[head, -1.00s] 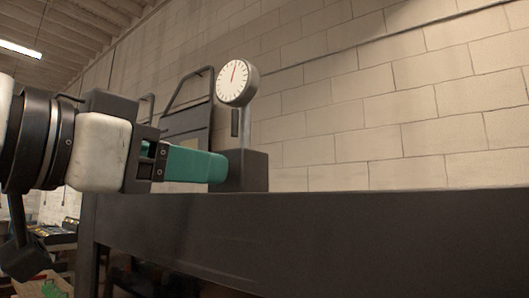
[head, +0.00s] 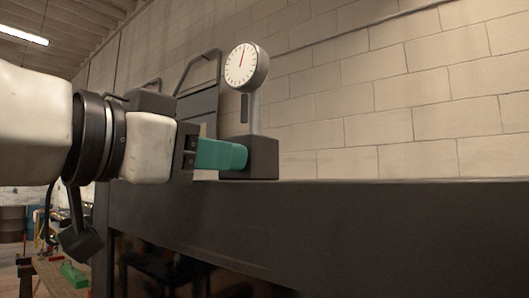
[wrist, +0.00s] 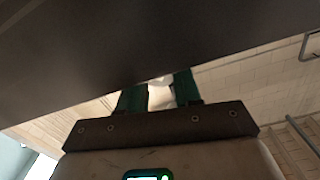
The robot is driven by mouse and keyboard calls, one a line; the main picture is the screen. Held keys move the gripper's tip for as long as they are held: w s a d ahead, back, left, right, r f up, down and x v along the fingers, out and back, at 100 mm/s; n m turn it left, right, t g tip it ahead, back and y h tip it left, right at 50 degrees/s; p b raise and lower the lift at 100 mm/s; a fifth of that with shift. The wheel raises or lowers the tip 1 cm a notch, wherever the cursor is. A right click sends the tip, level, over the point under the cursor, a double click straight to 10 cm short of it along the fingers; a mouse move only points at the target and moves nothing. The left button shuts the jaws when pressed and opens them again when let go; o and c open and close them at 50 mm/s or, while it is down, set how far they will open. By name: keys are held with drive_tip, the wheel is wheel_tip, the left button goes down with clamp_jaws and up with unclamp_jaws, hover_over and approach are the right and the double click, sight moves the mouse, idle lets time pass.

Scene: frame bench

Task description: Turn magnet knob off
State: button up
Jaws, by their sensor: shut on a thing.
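The magnet base (head: 264,158) is a dark block on top of a dark bench frame, with a post and a white round dial gauge (head: 242,66) above it. My gripper (head: 240,156) reaches in from the left, its green fingers at the left face of the block. The knob is hidden by the fingers in the head view. In the wrist view, the two green fingers of my gripper (wrist: 160,84) stand a little apart, with a small pale rounded thing at their tips. The fingers are shut on the knob, whose setting I cannot read.
The dark bench frame (head: 330,225) runs along below the block to the right; its top right of the block is clear. It also fills the upper left of the wrist view (wrist: 80,50). A dark panel with a bent tube rail (head: 203,58) stands behind. A block wall (head: 420,110) closes the back.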

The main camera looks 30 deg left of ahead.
drive_tip(key=shift+c, duration=1.3)
drive_tip(key=shift+n, duration=2.8)
drive_tip(key=o, duration=1)
drive_tip(key=shift+o, duration=0.2)
drive_tip(key=shift+a, duration=0.1)
drive_tip(key=s+b, duration=0.3)
drive_tip(key=s, duration=0.8)
drive_tip(key=shift+a+b, duration=0.4)
